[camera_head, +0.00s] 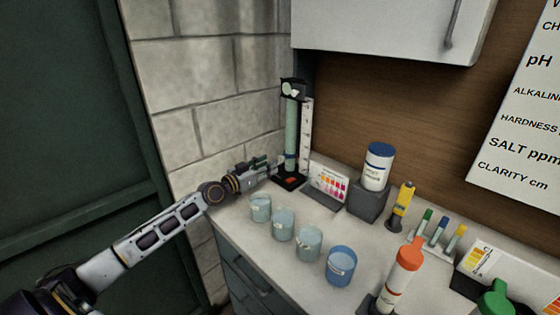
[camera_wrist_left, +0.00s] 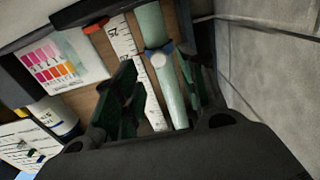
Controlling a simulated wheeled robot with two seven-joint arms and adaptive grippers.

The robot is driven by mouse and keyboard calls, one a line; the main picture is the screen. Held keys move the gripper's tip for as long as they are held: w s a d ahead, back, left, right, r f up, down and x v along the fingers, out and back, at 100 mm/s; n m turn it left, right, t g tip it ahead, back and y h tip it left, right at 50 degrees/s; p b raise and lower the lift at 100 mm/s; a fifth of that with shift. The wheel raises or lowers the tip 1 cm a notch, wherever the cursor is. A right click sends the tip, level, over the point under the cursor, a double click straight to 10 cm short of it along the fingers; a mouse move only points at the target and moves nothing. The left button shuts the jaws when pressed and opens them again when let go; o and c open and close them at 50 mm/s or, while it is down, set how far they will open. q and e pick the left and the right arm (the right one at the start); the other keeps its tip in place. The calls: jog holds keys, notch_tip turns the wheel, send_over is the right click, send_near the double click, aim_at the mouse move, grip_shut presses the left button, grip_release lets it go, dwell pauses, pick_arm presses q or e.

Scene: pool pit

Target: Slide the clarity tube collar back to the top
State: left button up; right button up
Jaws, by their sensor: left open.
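The clarity tube (camera_head: 291,125) is a pale green upright tube beside a white scale, on a dark base (camera_head: 288,183) in the counter's back corner. In the left wrist view the tube (camera_wrist_left: 172,90) runs between my fingers. A thin blue ring with a red spot, seemingly the collar (camera_wrist_left: 158,47), sits around the tube there, beyond the fingers. I cannot make out the collar clearly in the head view. My left gripper (camera_head: 270,165) is open at the tube's lower part, its fingers (camera_wrist_left: 160,88) on either side with no clear grip. My right gripper is not in view.
Several cups (camera_head: 282,224) stand in front of the tube. A colour chart (camera_head: 328,184) is just right of its base, then a white bottle (camera_head: 377,166) on a grey block. A block wall (camera_head: 215,90) is close behind on the left; a cabinet (camera_head: 390,25) hangs above right.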

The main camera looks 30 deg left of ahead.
aim_at(279, 159)
pick_arm(q)
jog(key=shift+p+x, duration=0.35)
jog(key=shift+x, duration=2.45)
jog(key=shift+w+d+r, duration=0.1)
jog(key=shift+w+d, duration=0.2)
jog(key=shift+w, duration=0.25)
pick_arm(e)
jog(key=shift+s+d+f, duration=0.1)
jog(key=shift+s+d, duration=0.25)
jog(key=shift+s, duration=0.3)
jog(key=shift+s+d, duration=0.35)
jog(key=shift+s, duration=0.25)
pick_arm(q)
jog(key=shift+c, duration=0.2)
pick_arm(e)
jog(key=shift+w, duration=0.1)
pick_arm(q)
grip_shut()
